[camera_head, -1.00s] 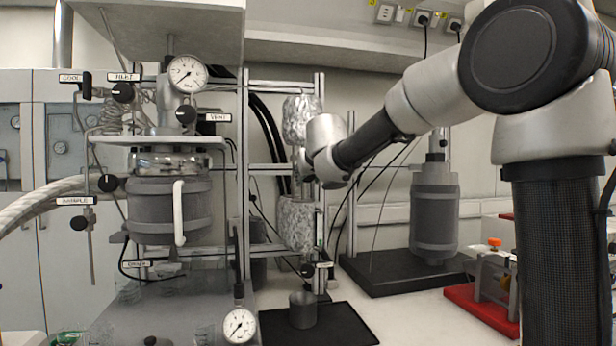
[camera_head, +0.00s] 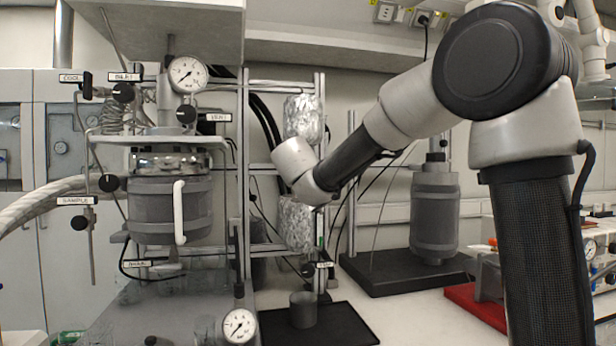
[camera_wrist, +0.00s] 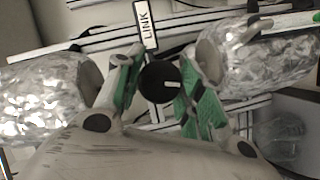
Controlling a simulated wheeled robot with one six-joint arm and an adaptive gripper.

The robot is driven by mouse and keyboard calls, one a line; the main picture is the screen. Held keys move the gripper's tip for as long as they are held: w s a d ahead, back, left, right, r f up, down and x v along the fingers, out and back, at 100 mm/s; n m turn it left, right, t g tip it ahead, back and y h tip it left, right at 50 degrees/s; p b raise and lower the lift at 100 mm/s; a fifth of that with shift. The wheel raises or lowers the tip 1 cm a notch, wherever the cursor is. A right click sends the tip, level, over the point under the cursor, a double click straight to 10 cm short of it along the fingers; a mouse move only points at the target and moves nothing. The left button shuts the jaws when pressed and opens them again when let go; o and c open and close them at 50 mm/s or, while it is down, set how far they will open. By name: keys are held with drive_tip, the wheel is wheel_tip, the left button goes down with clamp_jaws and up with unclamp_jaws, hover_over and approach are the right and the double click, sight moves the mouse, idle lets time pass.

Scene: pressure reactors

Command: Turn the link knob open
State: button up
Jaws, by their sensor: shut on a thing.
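The link knob (camera_wrist: 158,80) is a round black knob with a short white mark that points right in the wrist view. The white LINK label (camera_wrist: 146,24) is just above it. My gripper (camera_wrist: 160,92) has its green-padded fingers on either side of the knob and is shut on it. In the head view my wrist covers the place between the two foil-wrapped cylinders, and the knob and my fingers are hidden there.
Crumpled foil cylinders flank my fingers; the upper one (camera_head: 304,117) and lower one (camera_head: 296,224) stand in a metal frame. A reactor vessel (camera_head: 168,208) with labelled knobs is left. A grey cup (camera_head: 303,310) stands on a black tray (camera_head: 345,325) below.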

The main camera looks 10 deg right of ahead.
drive_tip(key=shift+n+t+h, duration=0.5)
drive_tip(key=shift+n, duration=0.9)
drive_tip(key=o, duration=1)
drive_tip(key=shift+a, duration=0.1)
drive_tip(key=v, duration=1.2)
drive_tip(key=shift+f, duration=0.15)
